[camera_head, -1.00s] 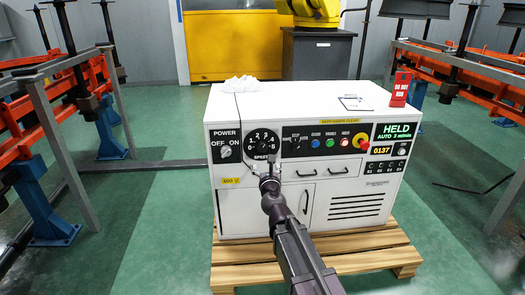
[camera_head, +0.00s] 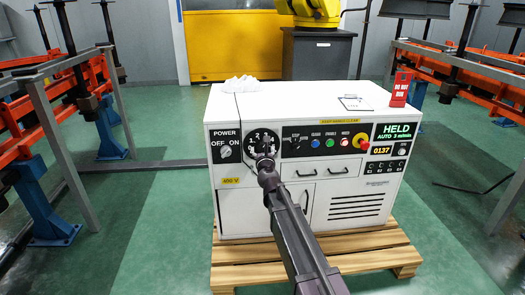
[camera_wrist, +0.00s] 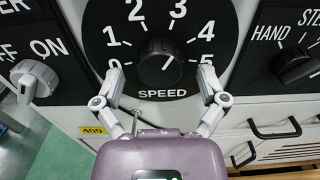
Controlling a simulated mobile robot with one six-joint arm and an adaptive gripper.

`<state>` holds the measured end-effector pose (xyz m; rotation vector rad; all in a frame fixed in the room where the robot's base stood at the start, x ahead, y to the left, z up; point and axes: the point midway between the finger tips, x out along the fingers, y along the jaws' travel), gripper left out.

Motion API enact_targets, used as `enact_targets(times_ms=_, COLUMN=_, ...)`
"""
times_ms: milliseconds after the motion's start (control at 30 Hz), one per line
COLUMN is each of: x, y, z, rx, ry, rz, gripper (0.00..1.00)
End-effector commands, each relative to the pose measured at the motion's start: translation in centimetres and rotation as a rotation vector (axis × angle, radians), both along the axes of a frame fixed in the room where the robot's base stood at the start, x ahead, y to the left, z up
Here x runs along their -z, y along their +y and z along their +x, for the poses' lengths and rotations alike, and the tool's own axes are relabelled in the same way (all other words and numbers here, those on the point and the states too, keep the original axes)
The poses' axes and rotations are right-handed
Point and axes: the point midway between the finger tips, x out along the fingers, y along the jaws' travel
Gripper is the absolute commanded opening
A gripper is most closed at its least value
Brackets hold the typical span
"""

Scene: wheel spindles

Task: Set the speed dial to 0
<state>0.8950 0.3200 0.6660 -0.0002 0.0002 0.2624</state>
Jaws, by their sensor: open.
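The speed dial (camera_head: 263,139) is a round black plate on the white cabinet's front, with white numbers and a black knob. In the wrist view the knob (camera_wrist: 160,63) stands at the plate's middle. Its short white mark slants to the upper right, roughly between 3 and 4. The 0 at lower left is partly covered by a fingertip. My gripper (camera_wrist: 159,84) is open, one finger on each side of the knob, with gaps between. In the head view my gripper (camera_head: 264,160) is in front of the dial and hides its lower part.
The power switch (camera_wrist: 36,78) is left of the dial, and the hand/step/auto selector (camera_wrist: 297,66) is right. Colored buttons (camera_head: 330,143) and a red stop button (camera_head: 360,143) follow. The display (camera_head: 396,132) reads HELD, AUTO 3 m/min. Drawer handles (camera_wrist: 275,128) protrude below.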

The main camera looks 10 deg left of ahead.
Motion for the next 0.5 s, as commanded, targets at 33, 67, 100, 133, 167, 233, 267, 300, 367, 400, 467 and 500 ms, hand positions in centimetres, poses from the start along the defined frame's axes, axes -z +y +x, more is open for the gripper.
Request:
enact_targets(times_ms=33, x=0.0, y=0.03, z=0.17, rx=0.0, ry=0.0, rz=0.0, gripper=0.92)
enact_targets(times_ms=67, x=0.0, y=0.04, z=0.19, rx=0.0, ry=0.0, rz=0.0, gripper=0.92)
enact_targets(times_ms=100, x=0.0, y=0.04, z=0.2, rx=0.0, ry=0.0, rz=0.0, gripper=0.92)
enact_targets(times_ms=133, x=0.0, y=0.04, z=0.2, rx=0.0, ry=0.0, rz=0.0, gripper=0.92)
enact_targets(times_ms=167, x=0.0, y=0.04, z=0.19, rx=0.0, ry=0.0, rz=0.0, gripper=0.92)
enact_targets(times_ms=233, x=0.0, y=0.02, z=0.17, rx=0.0, ry=0.0, rz=0.0, gripper=0.92)
enact_targets(times_ms=267, x=0.0, y=0.02, z=0.17, rx=0.0, ry=0.0, rz=0.0, gripper=0.92)
enact_targets(times_ms=300, x=0.0, y=0.02, z=0.17, rx=0.0, ry=0.0, rz=0.0, gripper=0.92)
enact_targets(times_ms=367, x=0.0, y=0.02, z=0.17, rx=0.0, ry=0.0, rz=0.0, gripper=0.83)
enact_targets(times_ms=400, x=0.0, y=0.02, z=0.17, rx=0.0, ry=0.0, rz=0.0, gripper=0.71)
enact_targets(times_ms=467, x=0.0, y=0.02, z=0.17, rx=0.0, ry=0.0, rz=0.0, gripper=0.53)
enact_targets(times_ms=500, x=0.0, y=0.02, z=0.17, rx=0.0, ry=0.0, rz=0.0, gripper=0.41)
